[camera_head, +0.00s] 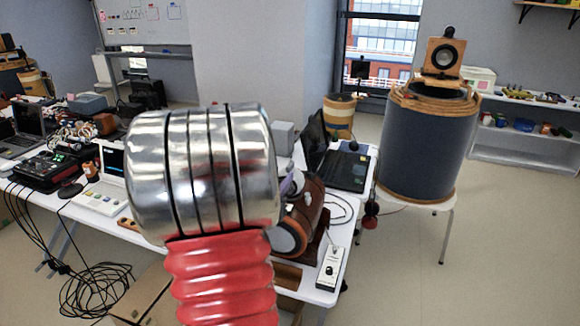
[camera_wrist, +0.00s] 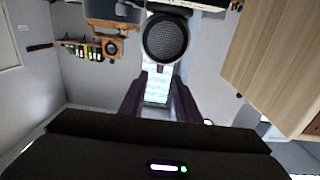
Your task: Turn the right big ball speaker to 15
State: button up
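In the head view a wooden box speaker (camera_head: 443,58) with a dark round cone stands on a large dark drum (camera_head: 430,145) at the right. I cannot tell which thing is the right big ball speaker. A brown rounded thing with an orange ring (camera_head: 291,238) is partly hidden near the middle. A small white box with a dark knob (camera_head: 329,270) lies at the table's front corner. In the wrist view my gripper (camera_wrist: 157,103) has its two dark fingers apart, with nothing seen between their tips. A round dark mesh face with a pale rim (camera_wrist: 166,40) shows beyond them.
A white table (camera_head: 318,293) carries a laptop (camera_head: 345,168), cables and devices. Loose black cables (camera_head: 95,290) lie on the floor at the left. A white shelf (camera_head: 520,150) stands behind the drum. In the wrist view a wooden panel (camera_wrist: 275,60) fills the right. Floor is open at the right front.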

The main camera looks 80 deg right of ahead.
aim_at(288, 168)
jog(key=d, duration=0.5)
jog(key=s+d, duration=0.1)
jog(key=d, duration=0.2)
grip_shut()
dwell(0.4)
